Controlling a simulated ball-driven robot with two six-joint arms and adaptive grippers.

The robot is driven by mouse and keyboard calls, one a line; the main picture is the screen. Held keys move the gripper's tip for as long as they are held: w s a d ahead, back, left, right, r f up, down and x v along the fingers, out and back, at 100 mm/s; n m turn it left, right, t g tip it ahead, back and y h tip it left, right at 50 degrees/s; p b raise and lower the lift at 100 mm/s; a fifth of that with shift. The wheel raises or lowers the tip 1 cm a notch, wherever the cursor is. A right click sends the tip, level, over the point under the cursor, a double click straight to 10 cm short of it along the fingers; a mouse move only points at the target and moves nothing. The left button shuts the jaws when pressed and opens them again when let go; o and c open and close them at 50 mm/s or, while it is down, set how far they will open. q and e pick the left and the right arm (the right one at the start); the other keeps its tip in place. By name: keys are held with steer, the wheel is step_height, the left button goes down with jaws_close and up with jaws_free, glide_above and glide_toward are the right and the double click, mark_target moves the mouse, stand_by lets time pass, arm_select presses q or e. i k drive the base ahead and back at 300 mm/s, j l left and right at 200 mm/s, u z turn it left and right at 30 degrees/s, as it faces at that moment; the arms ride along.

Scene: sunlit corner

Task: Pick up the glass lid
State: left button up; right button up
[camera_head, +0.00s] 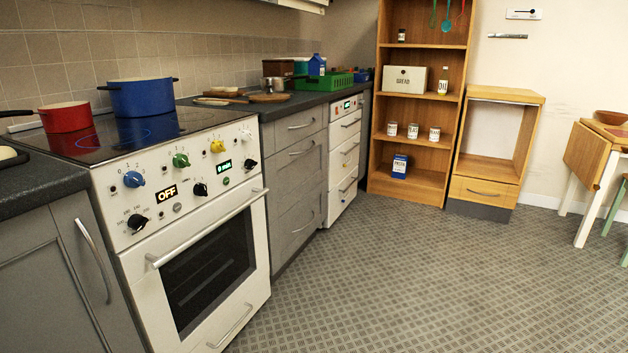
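I cannot make out a glass lid clearly in the head view. A blue pot (144,98) and a smaller red pot (66,117) stand on the black cooktop (134,131) at the left. Their tops look pale, and I cannot tell whether a clear lid covers either one. A pale object with a dark part (9,155) is cut off by the left edge on the near counter; I cannot tell what it is. Neither of my grippers is in view.
A white stove (190,200) with knobs fills the left front. Wooden boards (268,98) and a green basket (327,82) are on the counter beyond. A wooden shelf (417,115) and a table (592,150) stand farther back. The patterned floor (400,270) is clear.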

mark_target(268, 94)
steer(key=i+z, duration=0.2)
steer(key=i, duration=0.55)
steer(key=i+z, duration=0.2)
steer(key=i, duration=0.5)
steer(key=i+u, duration=0.3)
steer(key=i+l+u, duration=0.15)
steer(key=i+u, duration=0.2)
steer(key=i, duration=0.15)
